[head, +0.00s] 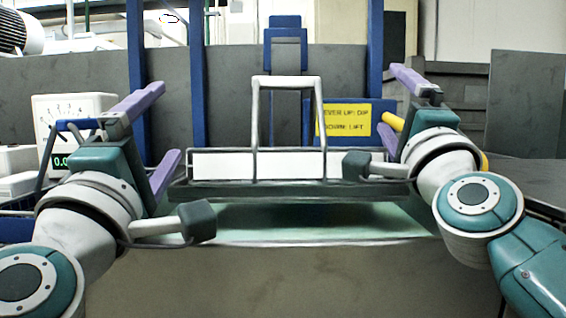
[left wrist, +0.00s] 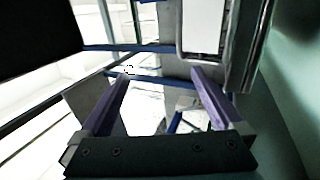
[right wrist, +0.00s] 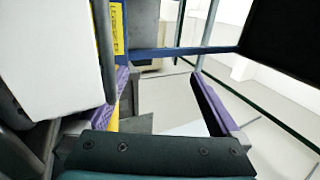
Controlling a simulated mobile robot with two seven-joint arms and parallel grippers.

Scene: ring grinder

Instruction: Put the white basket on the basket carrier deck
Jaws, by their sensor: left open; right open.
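The white basket (head: 225,165) is a long, low white body with a tall grey arched handle (head: 288,82), upright in the middle of the head view. A dark grey tray-like ledge (head: 300,191) lies under it; I cannot tell whether this is the carrier deck. My left gripper (head: 170,120) is open and empty beside the basket's left end. My right gripper (head: 386,100) is open and empty near its right end. Both stand apart from the handle. The basket's white side shows in the left wrist view (left wrist: 203,28) and the right wrist view (right wrist: 50,60).
A tank with a green surface (head: 300,222) lies below the basket. A blue upright (head: 286,35) stands behind it. A blue panel with a yellow sign (head: 343,122) and a yellow lever (head: 392,122) are close to my right gripper. A white dial meter (head: 75,112) is at left.

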